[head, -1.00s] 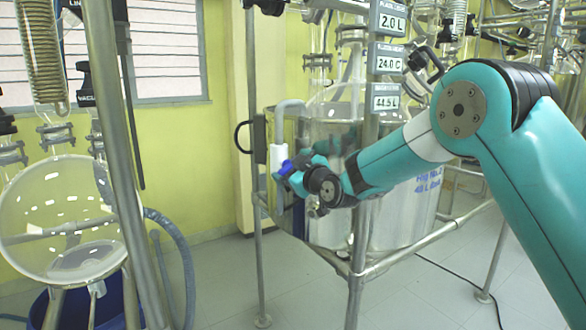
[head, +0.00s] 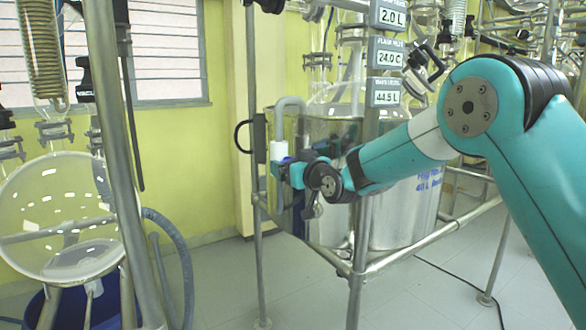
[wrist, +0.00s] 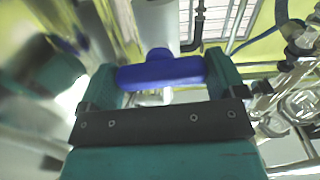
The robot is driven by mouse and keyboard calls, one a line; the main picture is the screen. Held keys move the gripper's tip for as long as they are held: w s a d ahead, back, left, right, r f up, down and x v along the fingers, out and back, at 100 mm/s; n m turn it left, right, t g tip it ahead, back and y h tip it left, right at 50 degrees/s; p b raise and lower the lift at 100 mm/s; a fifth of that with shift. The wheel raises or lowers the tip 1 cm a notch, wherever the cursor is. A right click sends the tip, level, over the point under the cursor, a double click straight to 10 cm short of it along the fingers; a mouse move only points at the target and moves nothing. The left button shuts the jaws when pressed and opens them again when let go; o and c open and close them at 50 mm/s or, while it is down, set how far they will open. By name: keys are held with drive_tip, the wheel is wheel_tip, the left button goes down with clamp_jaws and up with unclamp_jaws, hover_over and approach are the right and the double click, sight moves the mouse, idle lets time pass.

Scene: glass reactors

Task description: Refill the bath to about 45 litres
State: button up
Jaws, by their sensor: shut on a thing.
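The bath is a large steel vessel (head: 395,215) behind the metal frame, with blue lettering on its side. The lowest display (head: 385,92) on the post reads 44.5 L. A grey curved pipe (head: 289,104) with a white sleeve (head: 280,151) comes over the bath's left side. In the wrist view my gripper (wrist: 165,80) is shut on a blue tap handle (wrist: 160,73), which lies crosswise between the fingers. In the head view the handle is mostly hidden by the gripper.
Steel posts and rails (head: 358,262) run close to my forearm. Two more displays (head: 388,52) show 2.0 L and 24.0 C. A round glass flask (head: 55,215) and a blue hose (head: 178,250) are at the left. The floor between is clear.

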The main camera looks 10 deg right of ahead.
drive_tip(key=shift+m, duration=0.5)
drive_tip(key=o, duration=0.6)
drive_tip(key=shift+o, duration=0.2)
drive_tip(key=shift+s, duration=0.1)
drive_tip(key=b+v, duration=0.3)
drive_tip(key=v, duration=1.4)
drive_tip(key=shift+b, duration=0.3)
drive_tip(key=shift+s+d, duration=0.1)
drive_tip(key=shift+s, duration=0.05)
